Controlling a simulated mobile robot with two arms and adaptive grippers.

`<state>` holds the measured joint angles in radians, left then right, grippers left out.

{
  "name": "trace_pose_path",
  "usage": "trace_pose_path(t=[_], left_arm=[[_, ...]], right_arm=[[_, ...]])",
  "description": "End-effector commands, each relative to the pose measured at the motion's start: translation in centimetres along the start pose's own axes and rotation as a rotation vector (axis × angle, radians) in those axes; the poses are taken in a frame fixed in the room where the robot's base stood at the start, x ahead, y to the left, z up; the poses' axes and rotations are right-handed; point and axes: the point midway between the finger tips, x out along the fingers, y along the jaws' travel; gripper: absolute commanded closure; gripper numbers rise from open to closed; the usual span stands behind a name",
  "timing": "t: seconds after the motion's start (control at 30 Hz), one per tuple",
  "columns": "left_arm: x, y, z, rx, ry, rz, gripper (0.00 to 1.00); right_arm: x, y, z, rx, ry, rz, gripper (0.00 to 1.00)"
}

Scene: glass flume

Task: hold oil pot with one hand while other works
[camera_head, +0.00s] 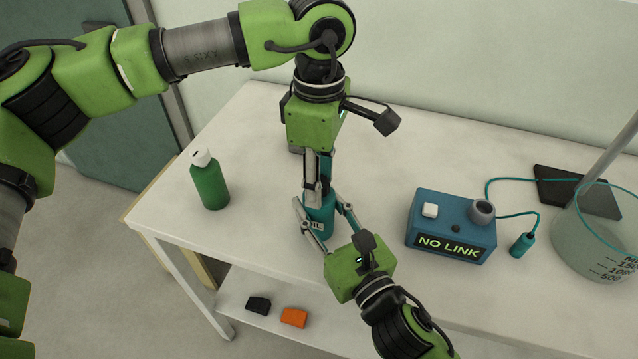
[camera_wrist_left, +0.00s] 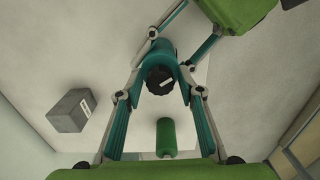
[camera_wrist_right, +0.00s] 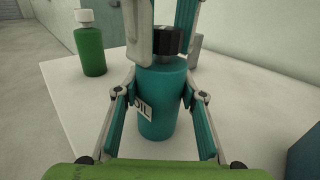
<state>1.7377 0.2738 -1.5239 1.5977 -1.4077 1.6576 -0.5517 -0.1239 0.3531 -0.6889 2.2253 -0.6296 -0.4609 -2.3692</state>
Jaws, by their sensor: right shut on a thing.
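The oil pot (camera_head: 319,222) is a teal bottle with a black cap, standing upright on the white table. It also shows in the right wrist view (camera_wrist_right: 165,95), with a partly covered white label. My right gripper (camera_head: 325,232) is shut on its body from the front, one finger on each side. My left gripper (camera_head: 318,185) points down from above, its fingers apart on either side of the black cap (camera_wrist_left: 157,80). Whether the left pads touch the cap cannot be told. The cap is mostly hidden in the head view.
A green bottle (camera_head: 210,185) with a white cap stands left on the table (camera_head: 260,130). A grey block (camera_wrist_left: 70,110) stands behind the pot. A blue "NO LINK" box (camera_head: 450,227) and a glass beaker (camera_head: 590,245) stand right. A black and an orange item (camera_head: 294,317) lie on the shelf below.

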Motion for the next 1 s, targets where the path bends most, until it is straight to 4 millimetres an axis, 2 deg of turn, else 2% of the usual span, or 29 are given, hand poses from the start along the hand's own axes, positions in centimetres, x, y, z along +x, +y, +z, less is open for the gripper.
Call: trace_pose_path(t=[0.27, 0.37, 0.57, 0.67, 1.0], left_arm=[[0.01, -0.01, 0.02, 0.000, 0.000, 0.000, 0.65], [0.01, -0.01, 0.02, 0.000, 0.000, 0.000, 0.88], [0.02, -0.01, 0.02, -0.013, 0.000, 0.000, 0.88], [0.02, 0.00, 0.02, -0.089, 0.000, 0.000, 0.88], [0.01, 0.02, 0.02, -0.515, -0.001, 0.000, 0.88]], right_arm=[[0.00, 0.00, -0.05, 0.000, 0.001, 0.000, 0.88], [0.00, 0.00, -0.05, 0.000, 0.001, 0.000, 0.88], [0.00, 0.00, -0.05, 0.000, 0.001, 0.000, 0.88], [0.00, 0.01, -0.05, 0.000, 0.001, 0.000, 0.88], [-0.01, 0.01, -0.04, 0.000, 0.001, 0.000, 0.88]])
